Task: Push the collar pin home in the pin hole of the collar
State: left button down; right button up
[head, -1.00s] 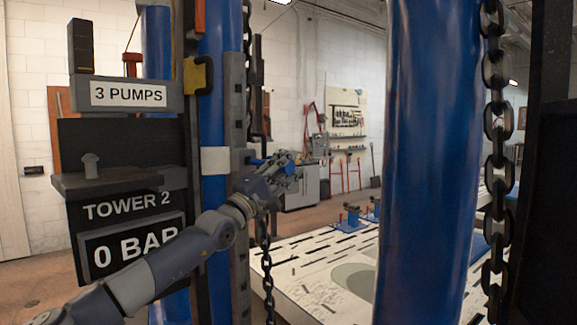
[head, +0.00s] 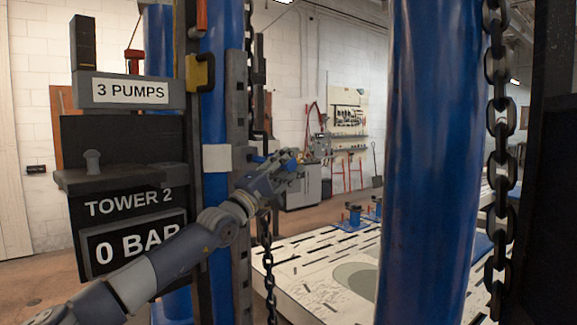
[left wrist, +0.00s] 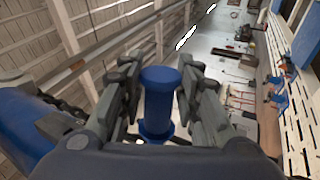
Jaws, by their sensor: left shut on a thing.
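My left gripper (head: 290,165) is beside the blue tower post, just right of the pale collar band (head: 217,158). In the left wrist view its fingers (left wrist: 160,85) are shut on a blue pin with a round, wider head (left wrist: 160,76). The pin sits between the two finger sets, with a wider blue part (left wrist: 156,132) lower down. In the head view a small bit of blue (head: 257,159) shows between the collar's dark side block and the gripper. The pin hole is hidden, so I cannot tell how deep the pin sits. My right gripper is not in view.
A chain (head: 269,270) hangs just below my left gripper. A thick blue post (head: 430,160) and a heavy chain (head: 497,160) stand to the right. The slotted white bench (head: 320,265) lies behind. A "TOWER 2" panel (head: 127,203) reads 0 BAR, under a "3 PUMPS" sign (head: 130,91).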

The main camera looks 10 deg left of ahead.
pick_arm(q)
jog(key=shift+b, duration=0.45)
dwell(0.6)
jog(key=shift+r, duration=0.1)
jog(key=shift+w+a+p, duration=0.1)
jog(key=shift+a+p, duration=0.05)
jog(key=shift+p, duration=0.3)
jog(key=shift+w+a+p, duration=0.3)
jog(key=shift+a+p, duration=0.25)
jog(key=shift+p, duration=0.6)
jog(key=shift+w+a+p, duration=0.25)
jog(key=shift+a+p, duration=0.3)
jog(key=shift+p, duration=0.6)
